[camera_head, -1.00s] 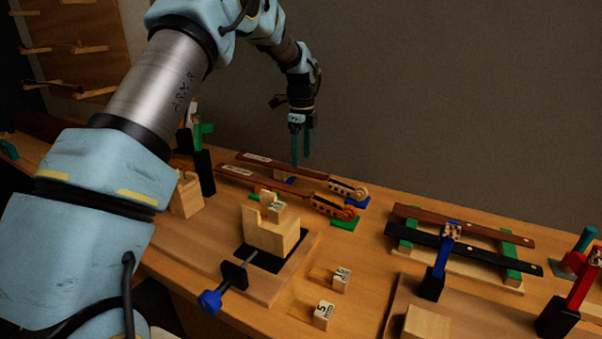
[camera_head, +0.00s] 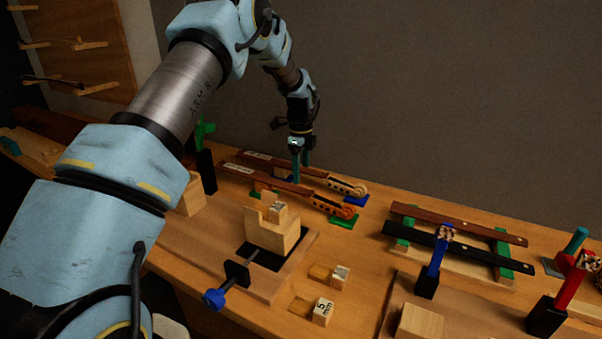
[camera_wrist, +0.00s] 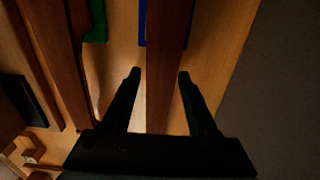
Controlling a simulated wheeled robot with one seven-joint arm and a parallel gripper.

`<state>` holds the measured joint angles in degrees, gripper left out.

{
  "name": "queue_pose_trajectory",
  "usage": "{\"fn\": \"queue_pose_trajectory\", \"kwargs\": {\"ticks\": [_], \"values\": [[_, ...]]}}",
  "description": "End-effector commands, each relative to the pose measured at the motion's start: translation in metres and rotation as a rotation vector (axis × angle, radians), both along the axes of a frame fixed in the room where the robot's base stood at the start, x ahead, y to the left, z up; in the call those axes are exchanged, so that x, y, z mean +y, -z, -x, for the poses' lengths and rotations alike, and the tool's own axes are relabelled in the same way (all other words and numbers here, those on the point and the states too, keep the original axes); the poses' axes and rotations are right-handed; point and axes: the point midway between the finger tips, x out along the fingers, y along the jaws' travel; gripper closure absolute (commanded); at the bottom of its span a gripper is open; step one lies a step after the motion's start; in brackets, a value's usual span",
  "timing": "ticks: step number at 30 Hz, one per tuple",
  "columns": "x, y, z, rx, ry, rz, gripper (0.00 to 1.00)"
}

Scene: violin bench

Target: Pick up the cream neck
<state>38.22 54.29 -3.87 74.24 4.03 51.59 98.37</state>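The cream neck (camera_head: 345,186), with a dark brown fingerboard and pale scroll end, lies on blue supports at the back of the bench. A second neck (camera_head: 325,204) with an orange scroll lies in front of it on green supports. My gripper (camera_head: 300,172) points down over the rear neck. In the wrist view my gripper (camera_wrist: 160,74) is open, one finger on each side of the cream neck's brown length (camera_wrist: 167,45). I cannot tell how deep the fingertips reach. The second neck (camera_wrist: 68,75) runs to the left there, beside a green support.
A wooden cradle (camera_head: 268,234) with a blue-handled clamp (camera_head: 216,298) stands in front. Small marked blocks (camera_head: 323,312) lie nearby. A rack with a brown fingerboard and black fingerboard (camera_head: 430,248) is at right, near blue and red upright tools. A wall (camera_head: 450,100) rises behind.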

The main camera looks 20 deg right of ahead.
Motion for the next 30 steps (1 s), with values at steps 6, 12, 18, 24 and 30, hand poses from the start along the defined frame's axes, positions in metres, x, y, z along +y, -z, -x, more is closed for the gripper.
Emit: {"fn": "queue_pose_trajectory", "kwargs": {"ticks": [6,12,18,24,30], "values": [[0.0000,-0.0003,0.0000,0.000,0.000,0.000,0.67],[0.0000,-0.0004,0.0000,0.000,0.000,0.000,0.89],[0.0001,-0.0004,-0.0001,0.000,0.000,0.000,1.00],[-0.0002,-0.0009,-0.0003,-0.001,0.000,0.001,1.00],[-0.0003,-0.0023,-0.0004,-0.001,0.000,0.002,1.00]]}}
